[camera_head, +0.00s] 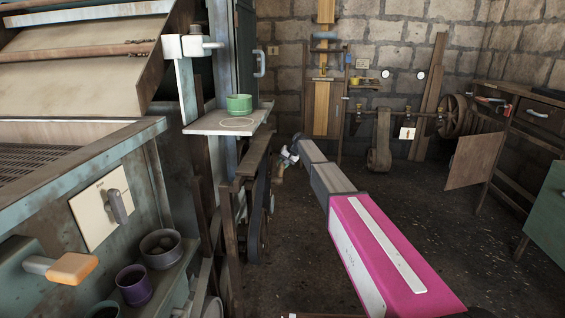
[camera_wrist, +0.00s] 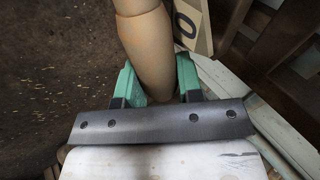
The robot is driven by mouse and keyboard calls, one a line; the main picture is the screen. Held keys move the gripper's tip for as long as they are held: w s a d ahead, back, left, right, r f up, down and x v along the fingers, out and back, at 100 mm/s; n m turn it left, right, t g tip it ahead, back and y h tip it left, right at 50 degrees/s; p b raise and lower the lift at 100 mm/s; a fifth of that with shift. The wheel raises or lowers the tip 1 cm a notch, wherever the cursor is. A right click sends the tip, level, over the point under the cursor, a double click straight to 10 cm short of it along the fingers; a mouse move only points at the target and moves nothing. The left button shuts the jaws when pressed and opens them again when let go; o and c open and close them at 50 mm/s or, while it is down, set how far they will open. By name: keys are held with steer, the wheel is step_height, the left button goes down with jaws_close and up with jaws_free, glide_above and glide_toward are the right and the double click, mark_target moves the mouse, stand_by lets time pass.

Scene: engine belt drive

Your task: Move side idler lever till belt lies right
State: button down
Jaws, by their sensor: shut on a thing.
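In the wrist view, the green fingers of my gripper (camera_wrist: 156,78) are closed on both sides of a rounded, tan wooden handle (camera_wrist: 146,42), which looks like the idler lever's grip. The handle's upper end runs out of the top of the picture. A dark belt-like loop (camera_head: 257,208) hangs at the machine's side, left of my arm. How the belt lies on its pulleys cannot be seen.
A shelf with a green cup (camera_head: 239,104) stands above and left of my gripper. A wooden-handled lever (camera_head: 72,268) and purple cup (camera_head: 134,285) are at front left. Open floor lies right.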

steer(key=shift+w+f+g, duration=0.15)
steer(key=shift+f+g, duration=0.45)
steer(key=shift+f, duration=0.2)
steer(key=c, duration=0.8)
jaws_free()
steer(key=v, duration=1.1)
steer(key=shift+f, duration=0.1)
